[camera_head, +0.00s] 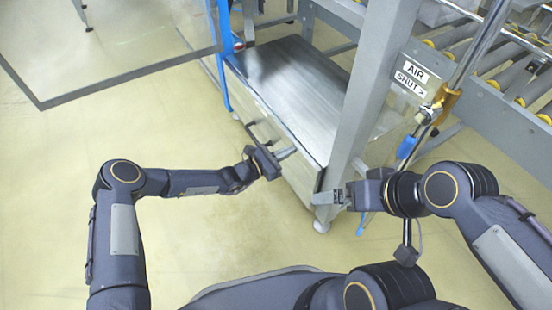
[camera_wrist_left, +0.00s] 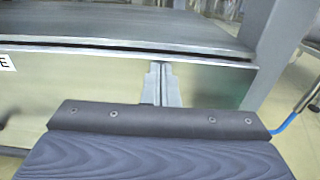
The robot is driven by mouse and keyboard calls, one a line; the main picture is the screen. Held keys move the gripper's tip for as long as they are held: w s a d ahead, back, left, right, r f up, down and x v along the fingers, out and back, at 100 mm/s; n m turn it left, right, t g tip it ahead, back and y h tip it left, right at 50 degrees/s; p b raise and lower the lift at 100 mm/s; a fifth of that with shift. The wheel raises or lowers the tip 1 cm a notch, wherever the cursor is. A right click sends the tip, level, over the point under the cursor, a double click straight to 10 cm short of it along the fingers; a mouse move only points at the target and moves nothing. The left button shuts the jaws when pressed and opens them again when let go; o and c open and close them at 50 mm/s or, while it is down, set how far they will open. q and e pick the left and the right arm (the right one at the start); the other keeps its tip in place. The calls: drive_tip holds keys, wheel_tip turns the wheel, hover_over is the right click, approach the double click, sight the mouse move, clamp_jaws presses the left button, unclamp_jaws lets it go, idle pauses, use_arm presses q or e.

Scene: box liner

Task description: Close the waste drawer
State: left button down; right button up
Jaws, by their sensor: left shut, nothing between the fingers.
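The waste drawer's metal front (camera_head: 255,112) is under a steel top at the centre of the head view. In the left wrist view the front (camera_wrist_left: 90,100) fills the middle, with a white label ending in "E" at its left. A narrow dark gap runs between the front and the top's edge. My left gripper (camera_head: 288,153) is shut and empty, its fingertips pointing at the front; they also show in the left wrist view (camera_wrist_left: 160,80). I cannot tell whether they touch it. My right gripper (camera_head: 322,198) is beside the grey post's foot; its jaw state is unclear.
The steel top (camera_head: 290,80) is bare. A grey post (camera_head: 365,90) with an "AIR SHUT" sign (camera_head: 410,80) stands at right. A clear panel (camera_head: 110,45) juts out at upper left. A roller conveyor (camera_head: 500,75) is at right. The floor at left is clear.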

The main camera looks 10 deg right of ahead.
use_arm(q)
drive_tip(key=shift+x, duration=1.1)
use_arm(e)
drive_tip(key=shift+w+d+f, duration=0.1)
drive_tip(key=shift+d+f, duration=0.05)
drive_tip(key=shift+d, duration=0.1)
use_arm(q)
drive_tip(key=shift+r, duration=0.25)
drive_tip(key=p+v, duration=0.3)
drive_tip(key=v, duration=1.1)
drive_tip(key=shift+a+f, duration=0.2)
use_arm(e)
drive_tip(key=shift+s+a+r, duration=0.15)
drive_tip(key=shift+s+r, duration=0.1)
drive_tip(key=shift+r, duration=0.35)
drive_tip(key=shift+s+a+r, duration=0.15)
drive_tip(key=shift+s+r, duration=0.1)
drive_tip(key=shift+r, duration=0.3)
drive_tip(key=shift+s+a+r, duration=0.15)
drive_tip(key=shift+s+r, duration=0.1)
drive_tip(key=shift+r, duration=0.35)
